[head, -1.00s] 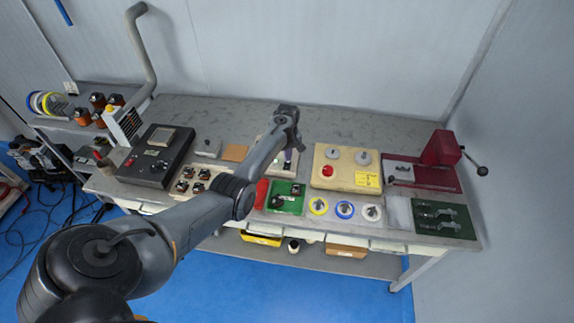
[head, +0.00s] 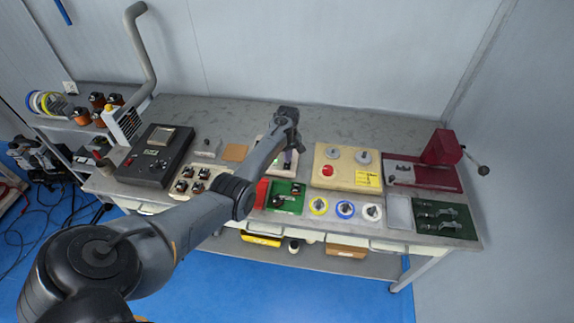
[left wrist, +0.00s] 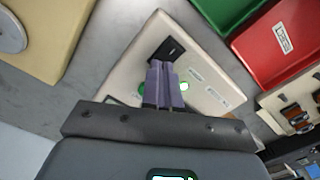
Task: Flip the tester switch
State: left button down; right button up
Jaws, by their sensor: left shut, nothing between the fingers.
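The tester is a cream box in the left wrist view (left wrist: 138,62), on the bench. Its top carries a black switch (left wrist: 167,50), green round parts and small labels. In the head view the tester (head: 275,171) is partly hidden by my left arm. My left gripper (left wrist: 164,86) has its two purple fingers together with nothing between them. Its tips appear just beside the switch; I cannot tell whether they touch it. In the head view the same gripper (head: 288,162) is over the tester. My right gripper is not in view.
A green tray (head: 298,205) and a red tray (left wrist: 277,43) are close to the tester. A cream panel (head: 325,178) with a red button stands to its right, and a black control box (head: 140,170) farther left. The bench back (head: 230,112) is clear.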

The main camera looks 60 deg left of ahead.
pick_arm(q)
jog(key=shift+f, duration=0.45)
dwell(0.3)
notch_tip(320, 180, up, 7)
jog(key=p, duration=0.7)
dwell(0.6)
jog(key=shift+f, duration=0.1)
